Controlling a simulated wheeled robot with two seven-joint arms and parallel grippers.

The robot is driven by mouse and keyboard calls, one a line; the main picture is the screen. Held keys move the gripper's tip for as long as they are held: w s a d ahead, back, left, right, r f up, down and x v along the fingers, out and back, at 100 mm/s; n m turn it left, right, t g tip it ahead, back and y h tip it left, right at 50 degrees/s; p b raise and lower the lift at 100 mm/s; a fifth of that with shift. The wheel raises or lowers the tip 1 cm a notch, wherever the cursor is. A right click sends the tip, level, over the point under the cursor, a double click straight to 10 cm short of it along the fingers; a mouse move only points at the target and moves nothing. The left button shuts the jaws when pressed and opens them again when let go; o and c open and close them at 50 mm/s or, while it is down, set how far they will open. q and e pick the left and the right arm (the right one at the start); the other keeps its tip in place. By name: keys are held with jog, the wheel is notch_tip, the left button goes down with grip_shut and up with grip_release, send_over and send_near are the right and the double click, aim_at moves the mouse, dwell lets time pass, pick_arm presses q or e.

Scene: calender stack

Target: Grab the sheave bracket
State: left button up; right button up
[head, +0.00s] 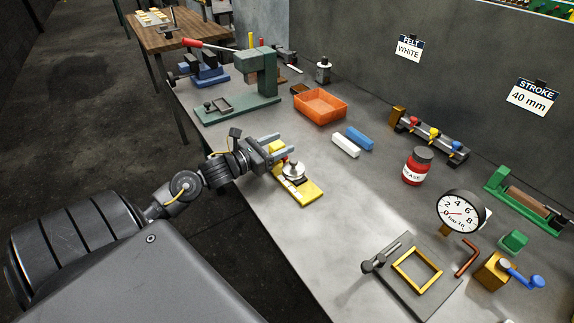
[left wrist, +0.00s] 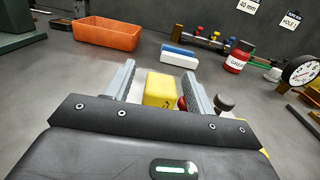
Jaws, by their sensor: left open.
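A yellow piece (head: 308,192), which I take to be the sheave bracket, lies on the grey bench near its front edge. It has a flat base, a raised yellow block at its far left end, and a silver round part on top. A bit of red shows beside the block. My left gripper (head: 278,144) is open at the raised end. In the left wrist view, the yellow block (left wrist: 160,89) shows between the two fingers, nearer the right one. I cannot tell whether either finger touches it. The base is mostly hidden there. My right gripper is not in view.
An orange tray (head: 320,105), a white block (head: 346,145) and a blue block (head: 360,138) lie beyond. A green press (head: 262,75) stands at the back left. A red grease jar (head: 417,167) and a dial gauge (head: 459,212) stand right. The bench middle is clear.

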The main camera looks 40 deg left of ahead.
pick_arm(q)
jog(key=shift+w+d, duration=0.2)
jog(key=shift+w, duration=0.35)
grip_shut()
jog(key=shift+r, duration=0.15)
dwell(0.9)
